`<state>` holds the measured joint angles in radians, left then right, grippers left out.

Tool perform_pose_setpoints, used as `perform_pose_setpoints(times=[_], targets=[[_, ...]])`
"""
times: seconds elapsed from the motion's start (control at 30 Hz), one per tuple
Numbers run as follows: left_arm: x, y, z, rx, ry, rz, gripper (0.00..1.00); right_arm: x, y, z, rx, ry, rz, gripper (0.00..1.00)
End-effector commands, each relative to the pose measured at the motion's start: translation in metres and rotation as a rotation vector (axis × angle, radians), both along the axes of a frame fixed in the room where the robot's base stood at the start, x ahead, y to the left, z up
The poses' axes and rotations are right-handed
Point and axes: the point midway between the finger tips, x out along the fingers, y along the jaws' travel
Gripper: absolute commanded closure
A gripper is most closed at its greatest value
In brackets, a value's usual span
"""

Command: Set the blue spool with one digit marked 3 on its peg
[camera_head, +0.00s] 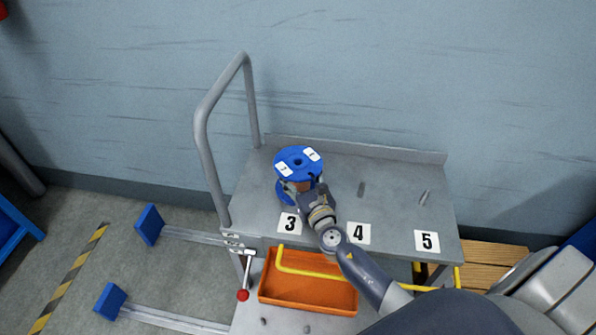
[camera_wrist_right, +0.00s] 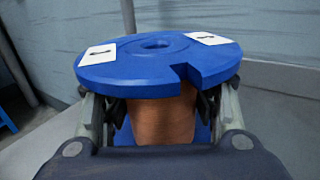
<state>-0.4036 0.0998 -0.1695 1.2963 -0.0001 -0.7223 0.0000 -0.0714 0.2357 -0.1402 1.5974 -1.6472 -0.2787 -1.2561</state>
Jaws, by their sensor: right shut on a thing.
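The blue spool (camera_head: 293,155) has a brown wound core and a notched top flange with a centre hole and two white tags; I cannot read the tags surely. It is upright behind the label 3 (camera_head: 289,223) on the grey cart top. My right gripper (camera_head: 306,188) is shut on the spool, with fingers on both sides of the core below the top flange. The spool also fills the right wrist view (camera_wrist_right: 158,62). The peg behind label 3 is hidden, and I cannot tell whether the lower flange touches the cart top. My left gripper is out of view.
Short grey pegs stand behind label 4 (camera_head: 361,189) and label 5 (camera_head: 425,197). A tall grey handle (camera_head: 203,150) rises at the cart's left side. An orange bin (camera_head: 305,292) and a yellow bar (camera_head: 310,272) sit below the front edge.

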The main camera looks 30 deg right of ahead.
Motion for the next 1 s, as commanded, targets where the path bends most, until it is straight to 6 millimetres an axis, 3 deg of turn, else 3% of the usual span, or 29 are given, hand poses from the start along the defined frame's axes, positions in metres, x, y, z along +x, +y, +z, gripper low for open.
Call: perform_pose_setpoints(times=[0.3,0.33,0.4,0.43,0.83,1.0], targets=[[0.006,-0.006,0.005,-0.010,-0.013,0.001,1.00,-0.001,0.003,-0.004,0.004,0.006,0.006,0.88],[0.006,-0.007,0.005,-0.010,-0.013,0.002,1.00,-0.001,0.003,-0.004,0.004,0.006,0.006,0.41],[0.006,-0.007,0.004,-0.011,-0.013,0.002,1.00,-0.001,0.003,-0.004,0.004,0.006,0.006,0.25],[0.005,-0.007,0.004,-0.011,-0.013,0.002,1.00,-0.001,0.003,-0.004,0.003,0.006,0.005,0.22],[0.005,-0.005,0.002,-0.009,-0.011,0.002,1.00,-0.004,0.001,-0.004,0.001,0.007,0.002,0.22],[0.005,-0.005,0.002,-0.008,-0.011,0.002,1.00,-0.024,0.003,-0.004,0.000,0.007,0.002,0.22]])
